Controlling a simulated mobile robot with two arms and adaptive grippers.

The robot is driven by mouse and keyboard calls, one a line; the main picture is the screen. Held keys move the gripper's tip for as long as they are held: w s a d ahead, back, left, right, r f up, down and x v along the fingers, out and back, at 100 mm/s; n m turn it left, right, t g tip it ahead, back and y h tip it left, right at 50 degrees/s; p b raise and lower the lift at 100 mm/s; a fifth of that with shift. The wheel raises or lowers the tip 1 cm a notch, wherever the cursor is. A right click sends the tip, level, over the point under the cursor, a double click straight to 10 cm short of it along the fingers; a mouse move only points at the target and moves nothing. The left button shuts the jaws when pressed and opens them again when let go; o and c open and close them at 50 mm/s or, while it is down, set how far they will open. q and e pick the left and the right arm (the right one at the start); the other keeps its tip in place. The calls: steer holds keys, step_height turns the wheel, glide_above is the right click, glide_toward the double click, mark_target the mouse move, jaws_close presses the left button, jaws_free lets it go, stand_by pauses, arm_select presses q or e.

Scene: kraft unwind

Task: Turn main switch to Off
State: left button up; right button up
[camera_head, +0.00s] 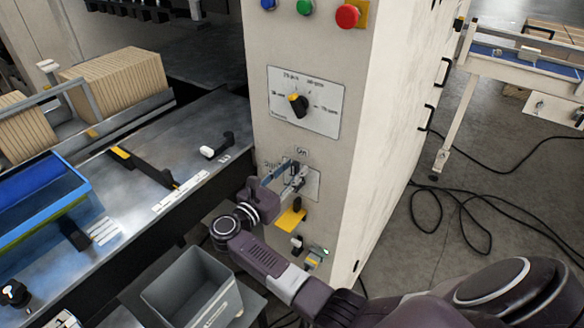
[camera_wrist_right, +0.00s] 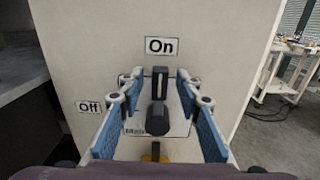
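The main switch has a dark handle (camera_wrist_right: 158,112) on a pale plate on the cabinet front. It stands upright, in line with the "On" label (camera_wrist_right: 161,46) above it. The "Off" label (camera_wrist_right: 89,107) is to its left. My right gripper (camera_wrist_right: 157,83) is open, with one blue-padded finger on each side of the handle and visible gaps between. In the head view my right gripper (camera_head: 289,177) is in front of the switch plate (camera_head: 313,184) and hides most of the switch. My left gripper is not in view.
Above the switch is a selector dial (camera_head: 298,104) on a white plate, with a red button (camera_head: 347,16) higher up. A yellow plate (camera_head: 290,219) with a dark knob is just below. A grey bin (camera_head: 190,285) stands lower left. Cables lie on the floor at right.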

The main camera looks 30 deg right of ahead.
jaws_close()
steer(key=shift+f, duration=0.1)
stand_by(0.4)
